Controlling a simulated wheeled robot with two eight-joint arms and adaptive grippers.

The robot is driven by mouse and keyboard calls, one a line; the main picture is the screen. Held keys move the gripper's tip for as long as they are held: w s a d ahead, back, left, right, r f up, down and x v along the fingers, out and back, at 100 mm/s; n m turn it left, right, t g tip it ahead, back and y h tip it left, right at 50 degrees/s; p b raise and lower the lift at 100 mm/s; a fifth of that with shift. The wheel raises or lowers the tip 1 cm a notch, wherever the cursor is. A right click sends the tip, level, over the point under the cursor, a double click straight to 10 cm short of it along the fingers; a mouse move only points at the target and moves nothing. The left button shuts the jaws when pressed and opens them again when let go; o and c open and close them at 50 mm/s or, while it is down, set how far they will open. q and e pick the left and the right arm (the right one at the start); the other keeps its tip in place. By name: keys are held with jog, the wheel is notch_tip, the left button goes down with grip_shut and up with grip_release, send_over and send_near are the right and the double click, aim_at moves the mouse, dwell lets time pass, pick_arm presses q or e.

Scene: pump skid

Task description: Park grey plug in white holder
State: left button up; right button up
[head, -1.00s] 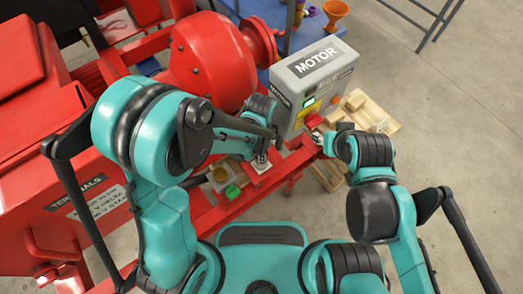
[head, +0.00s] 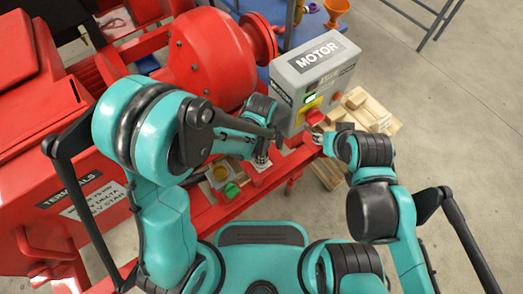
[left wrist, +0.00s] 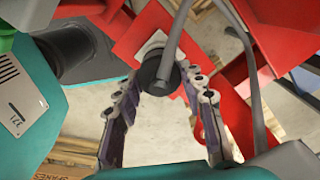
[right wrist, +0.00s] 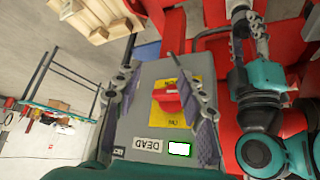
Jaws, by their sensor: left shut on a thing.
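The grey plug (left wrist: 160,76) shows in the left wrist view as a dark round end with a grey cable. My left gripper (left wrist: 163,80) is shut on it, a fingertip on each side. A white piece, apparently the white holder (left wrist: 150,44), shows just behind the plug on a red plate; I cannot tell whether the plug is seated in it. In the head view my left gripper (head: 262,158) points down at the red rail, the plug mostly hidden. My right gripper (right wrist: 162,75) is open in front of the red switch (right wrist: 172,97) on the grey motor box (right wrist: 150,125).
The motor box (head: 315,68) stands on the skid, with a lit green-framed display. Wooden pallets (head: 372,110) lie right of the box. Red pump housing (head: 205,60) fills the back left.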

pick_arm(q)
jog(key=shift+f+b, duration=0.7)
jog(key=shift+f, duration=0.15)
jog(key=o, duration=1.4)
jog(key=shift+c, duration=0.2)
notch_tip(320, 180, up, 12)
jog(key=shift+r, duration=0.1)
jog(key=s+a+r+n+t, duration=0.2)
jog(key=a+r+n+t, duration=0.1)
jog(key=a+n, duration=0.5)
jog(key=s+a+r+n+t, duration=0.3)
jog(key=a+n+t, duration=0.1)
jog(key=a+n, duration=0.5)
jog(key=shift+a+r+n, duration=0.3)
jog(key=shift+a+r, duration=0.1)
jog(key=shift+a, duration=0.05)
